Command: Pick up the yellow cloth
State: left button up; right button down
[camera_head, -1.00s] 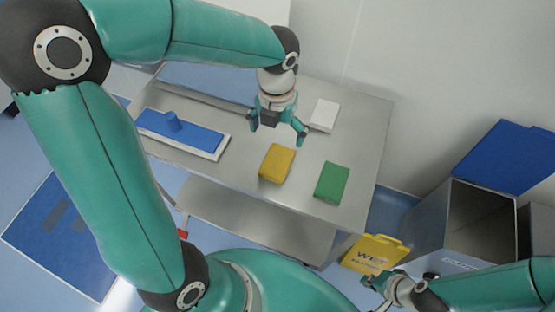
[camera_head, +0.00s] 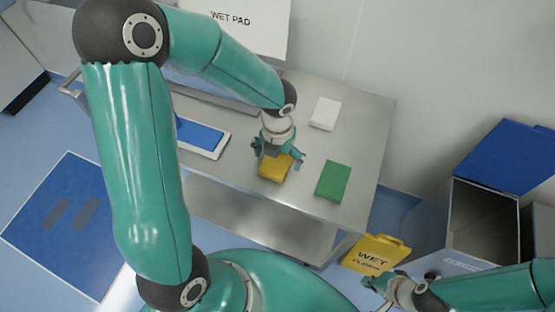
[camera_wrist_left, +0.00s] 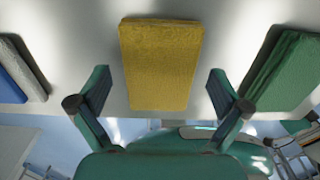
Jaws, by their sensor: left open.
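The yellow cloth (camera_head: 273,170) is a folded block lying on the steel table (camera_head: 353,150), partly hidden by my left gripper in the head view. My left gripper (camera_head: 278,158) is open just above it. In the left wrist view the yellow cloth (camera_wrist_left: 161,65) lies between and beyond the spread fingers of my left gripper (camera_wrist_left: 160,93), with a gap on each side; the fingers do not visibly touch it. My right gripper (camera_head: 372,282) is at the lower right, away from the table; its jaw state is too small to tell.
A green cloth (camera_head: 333,182) lies right of the yellow one, also in the wrist view (camera_wrist_left: 287,72). A white block (camera_head: 325,113) lies behind. A blue pad on a white tray (camera_head: 205,137) is at left.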

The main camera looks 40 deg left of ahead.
aim_at(278, 159)
pick_arm(q)
jog(key=shift+c, duration=0.3)
jog(key=c, duration=1)
jog(key=shift+r, duration=0.2)
jog(key=shift+r, duration=0.6)
notch_tip(278, 159, up, 19)
jog(key=p, duration=0.2)
jog(key=shift+f, duration=0.2)
